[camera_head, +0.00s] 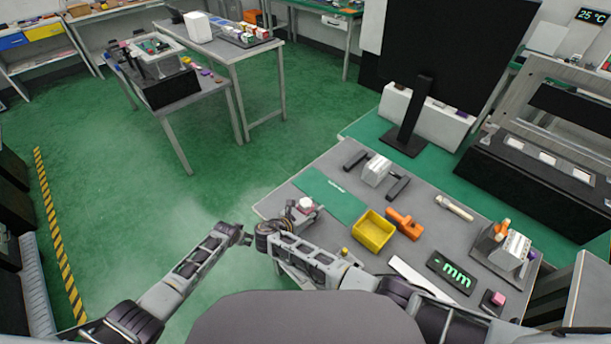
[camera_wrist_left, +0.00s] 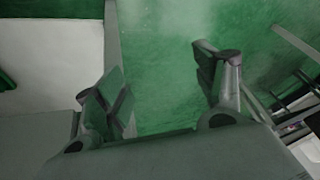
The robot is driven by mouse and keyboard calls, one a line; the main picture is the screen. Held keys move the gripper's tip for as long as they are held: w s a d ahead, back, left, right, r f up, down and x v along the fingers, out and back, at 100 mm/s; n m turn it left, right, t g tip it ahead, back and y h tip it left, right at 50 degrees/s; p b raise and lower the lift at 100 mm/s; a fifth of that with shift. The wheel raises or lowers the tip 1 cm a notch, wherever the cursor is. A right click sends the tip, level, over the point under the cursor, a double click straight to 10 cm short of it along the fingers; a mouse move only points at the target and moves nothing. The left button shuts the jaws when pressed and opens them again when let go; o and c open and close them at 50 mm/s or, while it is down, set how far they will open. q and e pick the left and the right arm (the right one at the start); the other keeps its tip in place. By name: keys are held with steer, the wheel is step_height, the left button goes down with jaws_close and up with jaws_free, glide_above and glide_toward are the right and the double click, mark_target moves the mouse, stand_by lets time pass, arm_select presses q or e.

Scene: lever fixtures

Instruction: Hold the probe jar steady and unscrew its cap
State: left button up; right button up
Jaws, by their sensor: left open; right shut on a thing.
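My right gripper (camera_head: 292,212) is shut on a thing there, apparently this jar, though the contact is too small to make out. My left gripper (camera_head: 246,237) is open and empty, left of the jar and just off the table's edge. In the left wrist view its two fingers (camera_wrist_left: 168,85) stand apart with only green floor between them. The jar is not recognisable in that view.
The grey table (camera_head: 330,165) holds a green mat (camera_head: 328,194), a yellow bin (camera_head: 373,231), an orange tool (camera_head: 405,223), a grey-white block between black handles (camera_head: 376,170) and a dark "mm" display (camera_head: 452,272). A black monitor (camera_head: 445,50) stands behind. Open floor lies left of the table.

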arm_select(q)
steer(key=w+d+r+m, duration=0.1)
steer(key=w+d+r, duration=0.2)
steer(key=w+r, duration=0.35)
steer(key=w+d+r, duration=0.2)
steer(key=w+r, duration=0.1)
steer(key=r, duration=0.6)
steer(key=w+d+r+m, duration=0.1)
steer(key=w+d+r, duration=0.2)
steer(key=w+r, duration=0.3)
step_height(320, 180, up, 20)
steer(key=m+g, duration=0.5)
steer(key=m, duration=0.3)
glide_above(306, 202)
steer(key=shift+a+f, duration=0.1)
steer(key=shift+f, duration=0.05)
steer(key=shift+f, duration=0.15)
steer(key=shift+f, duration=5.85)
